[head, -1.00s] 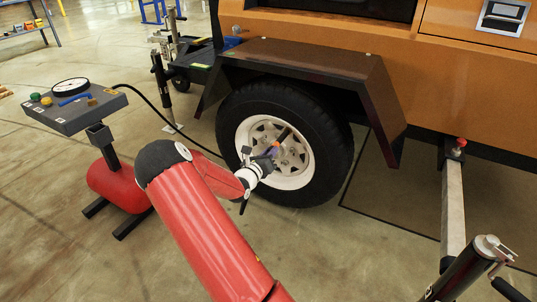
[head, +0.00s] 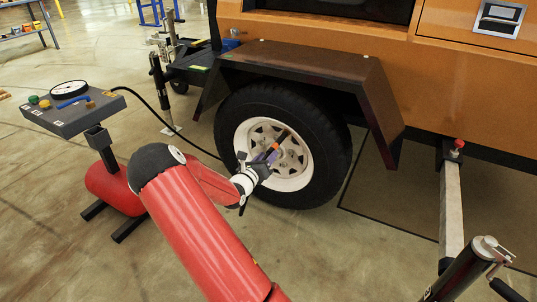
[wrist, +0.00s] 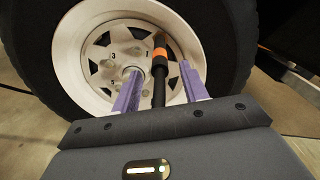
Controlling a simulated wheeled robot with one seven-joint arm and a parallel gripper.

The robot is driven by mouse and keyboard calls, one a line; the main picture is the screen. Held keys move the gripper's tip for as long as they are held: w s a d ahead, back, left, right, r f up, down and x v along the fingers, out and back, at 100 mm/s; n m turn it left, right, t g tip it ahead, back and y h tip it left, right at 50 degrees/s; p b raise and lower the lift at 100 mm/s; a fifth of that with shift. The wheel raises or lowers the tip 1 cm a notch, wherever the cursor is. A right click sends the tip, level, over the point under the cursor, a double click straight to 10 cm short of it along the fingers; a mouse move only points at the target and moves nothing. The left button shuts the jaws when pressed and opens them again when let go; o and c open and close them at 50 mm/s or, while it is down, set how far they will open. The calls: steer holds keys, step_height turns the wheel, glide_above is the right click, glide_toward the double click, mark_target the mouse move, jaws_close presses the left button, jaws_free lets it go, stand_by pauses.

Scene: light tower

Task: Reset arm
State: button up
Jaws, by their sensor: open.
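My gripper (head: 268,155) is at the front of the trailer wheel (head: 285,145), at the end of my red arm. In the wrist view its two purple fingers (wrist: 162,75) are spread apart. A black rod with an orange band (wrist: 160,58) stands between the fingers, with gaps on both sides. The rod reaches toward the white wheel rim (wrist: 72,40). In the head view the rod's orange band (head: 281,136) shows just beyond the fingers. Whether the rod is fixed to the wheel cannot be told.
A red tank stand (head: 115,190) carries a grey gauge panel (head: 72,112) at the left. A black hose (head: 160,118) runs from it toward the wheel, partly hidden by my arm. A brown fender (head: 310,60) overhangs the wheel. A jack post (head: 465,270) stands at the right.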

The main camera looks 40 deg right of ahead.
steer(key=s+a+r+m+g+y+p, duration=0.2)
steer(key=s+a+r+m+g+y, duration=0.15)
steer(key=s+a+r+m, duration=0.35)
steer(key=s+a+r+m+g+y+p, duration=0.15)
steer(key=s+a+r+m+g, duration=0.3)
steer(key=s+m, duration=0.45)
steer(key=s+a+r+m+t+y+p, duration=0.1)
steer(key=s+a+r+m+t+y, duration=0.1)
steer(key=s+a+r+m+y, duration=0.2)
steer(key=s+a+r+m+t+y+p, duration=0.1)
steer(key=s+a+r+m+t+y, duration=0.1)
steer(key=a, duration=0.9)
steer(key=s+a+r+m+t+y+p, duration=0.1)
steer(key=s+a+r+m+t+y, duration=0.1)
steer(key=s+a+r+m+y, duration=0.3)
steer(key=s+a+r, duration=0.1)
steer(key=a+r, duration=0.2)
steer(key=shift+s+m+t+y, duration=0.2)
steer(key=shift+m+t+y, duration=0.1)
steer(key=shift+m+t, duration=0.1)
steer(key=shift+a, duration=0.1)
